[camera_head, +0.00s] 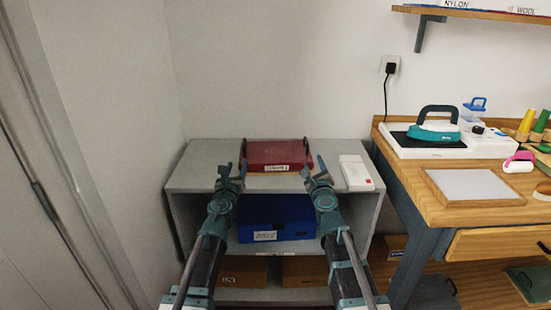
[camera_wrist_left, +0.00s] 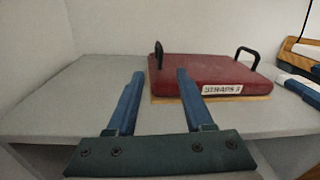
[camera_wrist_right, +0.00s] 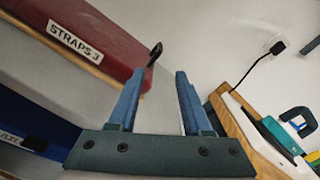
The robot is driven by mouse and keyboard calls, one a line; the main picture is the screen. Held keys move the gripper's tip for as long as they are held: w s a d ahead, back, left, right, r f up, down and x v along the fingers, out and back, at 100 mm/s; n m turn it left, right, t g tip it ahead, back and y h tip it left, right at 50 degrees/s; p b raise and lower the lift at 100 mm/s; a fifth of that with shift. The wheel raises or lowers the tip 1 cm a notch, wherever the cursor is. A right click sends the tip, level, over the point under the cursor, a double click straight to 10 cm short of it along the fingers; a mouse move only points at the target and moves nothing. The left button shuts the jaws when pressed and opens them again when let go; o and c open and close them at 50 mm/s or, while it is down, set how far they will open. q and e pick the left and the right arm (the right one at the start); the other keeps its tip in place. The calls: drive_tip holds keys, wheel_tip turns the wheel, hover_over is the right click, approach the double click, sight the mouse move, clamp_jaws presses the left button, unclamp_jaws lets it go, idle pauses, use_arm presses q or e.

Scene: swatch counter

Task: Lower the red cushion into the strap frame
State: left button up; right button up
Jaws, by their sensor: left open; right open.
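The red cushion (camera_head: 278,153) lies flat on top of the grey cabinet, with a white "STRAPS 3" label on its front and a black handle at each end. A thin tan wooden edge (camera_wrist_left: 218,99) shows under it; I cannot tell whether this is the strap frame. My left gripper (camera_head: 232,168) is open and empty in front of the cushion's left end; the left handle (camera_wrist_left: 158,54) shows between its fingers, beyond the tips. My right gripper (camera_head: 314,167) is open and empty near the right end; the right handle (camera_wrist_right: 154,54) shows just past its fingertips.
The grey cabinet (camera_head: 205,179) has a blue bin (camera_head: 285,212) on its shelf and brown boxes below. A white box (camera_head: 356,171) lies right of the cushion. A wooden workbench (camera_head: 487,213) with an iron (camera_head: 435,131) stands at the right. The cabinet top is clear at left.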

sight(244, 145)
use_arm(q)
drive_tip(key=w, duration=0.9)
drive_tip(key=w+d, duration=0.1)
drive_tip(key=w, duration=0.3)
drive_tip(key=shift+w, duration=0.35)
use_arm(e)
drive_tip(key=w, duration=1.3)
drive_tip(key=shift+w+a, duration=0.35)
use_arm(q)
clamp_jaws()
use_arm(e)
clamp_jaws()
use_arm(q)
drive_tip(key=shift+a, duration=0.3)
use_arm(e)
drive_tip(key=shift+d, duration=0.25)
